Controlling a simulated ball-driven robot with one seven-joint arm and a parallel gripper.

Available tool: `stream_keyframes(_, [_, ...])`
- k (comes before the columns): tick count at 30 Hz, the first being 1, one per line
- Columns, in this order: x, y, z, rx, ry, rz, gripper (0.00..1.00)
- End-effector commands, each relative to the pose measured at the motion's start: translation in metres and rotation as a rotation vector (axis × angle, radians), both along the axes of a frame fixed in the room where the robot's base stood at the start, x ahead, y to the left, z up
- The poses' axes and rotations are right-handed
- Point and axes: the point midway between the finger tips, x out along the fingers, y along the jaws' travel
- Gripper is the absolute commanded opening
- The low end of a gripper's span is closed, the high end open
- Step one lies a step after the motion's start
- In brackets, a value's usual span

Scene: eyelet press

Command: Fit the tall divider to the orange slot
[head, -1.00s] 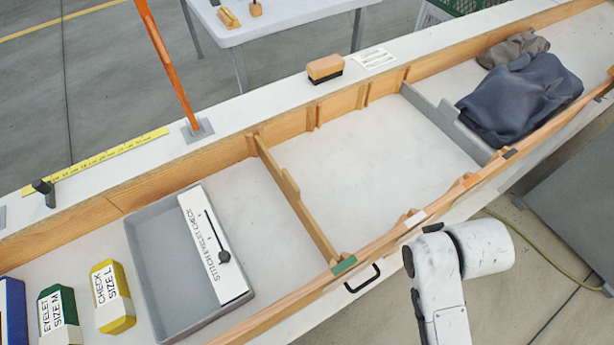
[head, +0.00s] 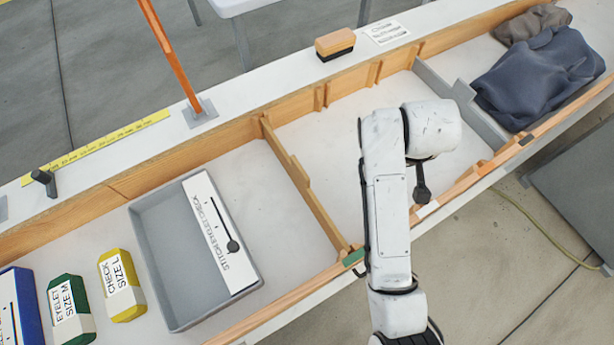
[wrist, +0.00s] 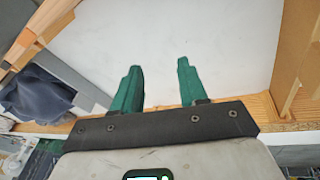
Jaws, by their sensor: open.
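A wooden divider (head: 300,182) stands across the long trough, its near end at a green mark (head: 353,258) on the front rail. A grey divider (head: 460,101) stands across it farther right. I cannot tell for certain which is the tall one. A small orange patch (head: 484,163) shows on the front rail between them, though its slot is hard to make out. My gripper (wrist: 159,68) is open and empty, with green fingers over the white trough floor between the dividers. The wooden divider shows at right in the wrist view (wrist: 296,55). My arm hides part of the middle bay.
Dark cloth (head: 540,80) lies right of the grey divider. A grey tray (head: 165,255) with a labelled card (head: 219,232) sits at left, beside several labelled blocks. An orange post (head: 168,50) and a wood-topped block (head: 335,44) stand on the back ledge.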

Motion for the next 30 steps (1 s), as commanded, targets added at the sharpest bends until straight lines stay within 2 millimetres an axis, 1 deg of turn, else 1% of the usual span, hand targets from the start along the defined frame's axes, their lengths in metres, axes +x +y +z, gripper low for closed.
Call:
stream_keyframes(1, [0.009,0.022,0.005,0.008,0.019,0.028,0.43])
stream_keyframes(2, [0.013,0.035,0.007,0.011,0.034,0.045,0.43])
stream_keyframes(3, [0.018,0.052,0.009,0.015,0.057,0.067,0.43])
stream_keyframes(5, [0.022,0.082,0.014,0.025,0.094,0.106,0.43])
stream_keyframes(6, [0.023,0.103,0.017,0.034,0.122,0.134,0.43])
stream_keyframes(8, [0.022,0.134,0.021,0.045,0.164,0.177,0.43])
stream_keyframes(9, [0.019,0.153,0.023,0.054,0.191,0.206,0.43])
stream_keyframes(12, [0.011,0.19,0.028,0.068,0.246,0.264,0.43])
stream_keyframes(13, [0.009,0.198,0.029,0.071,0.258,0.275,0.43])
stream_keyframes(15, [0.005,0.211,0.03,0.075,0.279,0.298,0.43])
stream_keyframes(18, [0.002,0.218,0.026,0.077,0.292,0.311,0.43])
stream_keyframes(20, [0.002,0.219,0.018,0.077,0.294,0.311,0.43])
stream_keyframes(25, [0.001,0.218,-0.008,0.076,0.293,0.311,0.43])
stream_keyframes(27, [0.001,0.218,-0.016,0.076,0.293,0.31,0.43])
stream_keyframes(30, [0.002,0.218,-0.023,0.077,0.291,0.31,0.43])
